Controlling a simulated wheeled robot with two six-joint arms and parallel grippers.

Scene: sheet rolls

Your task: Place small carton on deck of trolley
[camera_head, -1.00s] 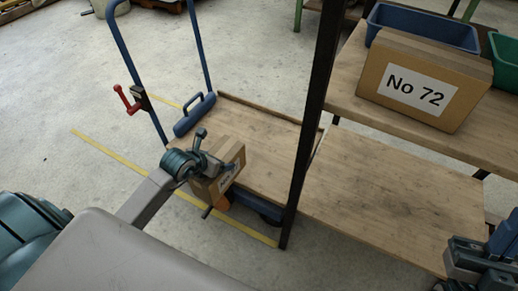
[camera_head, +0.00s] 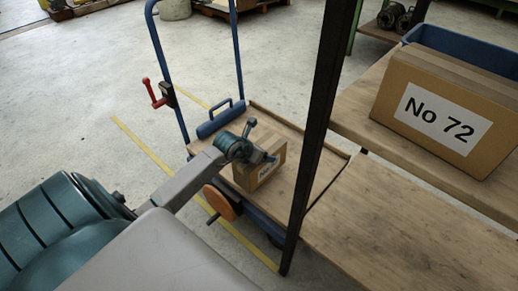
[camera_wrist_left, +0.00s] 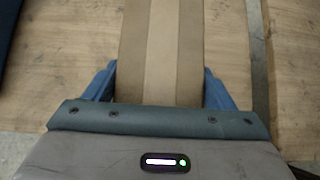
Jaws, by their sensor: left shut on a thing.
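I cannot tell whether the carton touches the deck. My right gripper is not in view.
The trolley's blue handle frame (camera_head: 168,75) stands at the far left of the deck. A dark upright post (camera_head: 318,130) rises close to the right. A wooden shelf (camera_head: 400,235) and a large carton marked No 72 (camera_head: 440,115) are on the right.

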